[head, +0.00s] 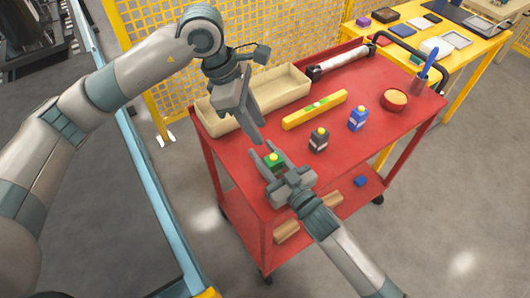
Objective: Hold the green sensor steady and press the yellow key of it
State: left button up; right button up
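The green sensor (275,166) with its yellow key (273,156) on top is at the near left part of the red cart top (345,135). My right gripper (268,158) reaches in from the lower right. Its two fingers lie on either side of the sensor and appear shut on it; the lower part of the sensor is partly hidden. My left gripper (259,140) points down, above and to the left of the sensor, apart from the key. Its fingers overlap in this view, so I cannot tell whether they are open.
A black bottle-like device (319,141) and a blue one (358,118), both with yellow tops, stand right of the sensor. A yellow level (314,110), a beige tray (283,89) and a red bowl (395,99) are behind. A yellow table (425,35) stands beyond.

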pick_arm(q)
grip_shut()
dwell(1.9)
